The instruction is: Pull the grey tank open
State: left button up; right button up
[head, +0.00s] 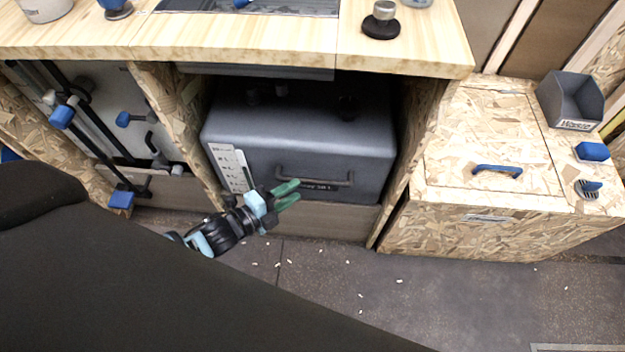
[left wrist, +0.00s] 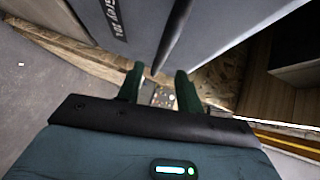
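The grey tank (head: 300,135) sits in the bay under the wooden counter. A dark bar handle (head: 315,180) runs across its lower front, with a level scale strip to its left. My left gripper (head: 287,195) is at the left end of this handle, its green fingers apart. In the left wrist view the handle bar (left wrist: 174,38) points down toward the gap between the open fingers (left wrist: 160,84), and the tank face (left wrist: 225,25) lies behind it. I cannot tell whether a finger touches the bar. My right gripper is not in view.
The wooden counter (head: 235,40) overhangs the tank. A chipboard box (head: 490,150) with a blue handle stands to the right, bearing a grey waste bin (head: 570,98). Pipes with blue valves (head: 62,117) are at left. The floor (head: 350,275) in front is clear apart from small white bits.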

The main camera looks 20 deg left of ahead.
aim_at(310, 180)
pick_arm(q)
jog(key=b+x, duration=0.1)
jog(key=x, duration=0.5)
jog(key=shift+w+d, duration=0.15)
jog(key=shift+w, duration=0.1)
jog(key=shift+c, duration=0.5)
grip_shut()
